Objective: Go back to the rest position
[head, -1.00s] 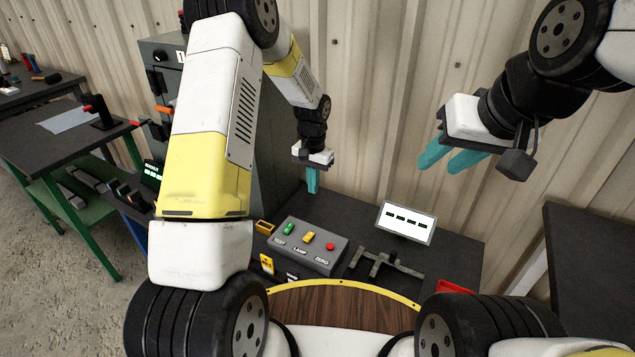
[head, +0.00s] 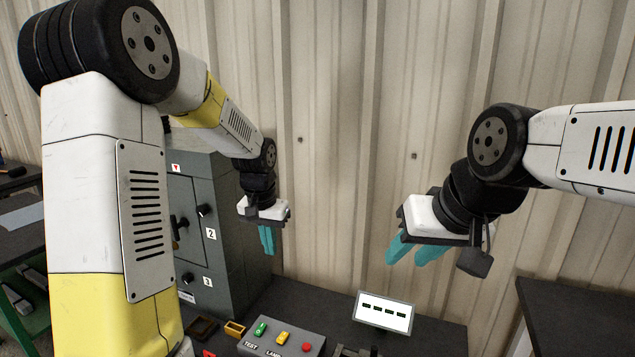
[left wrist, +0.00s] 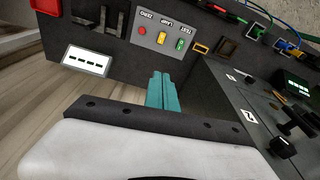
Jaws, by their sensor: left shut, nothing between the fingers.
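My left gripper (head: 266,240) hangs in front of the wall, just right of the grey cabinet, with its teal fingers pointing down and together. It holds nothing. In the left wrist view its fingers (left wrist: 163,91) are side by side above the bench. My right gripper (head: 414,251) is at the right, in the air above the bench, its teal fingers pointing down and left with a gap between their tips. Nothing shows between them.
The grey cabinet (head: 226,225) with numbered doors stands left of my left gripper. A button box (head: 270,341) and a small display (head: 384,312) are on the dark bench below. Another dark table (head: 580,310) is at the right. The corrugated wall (head: 340,130) is behind.

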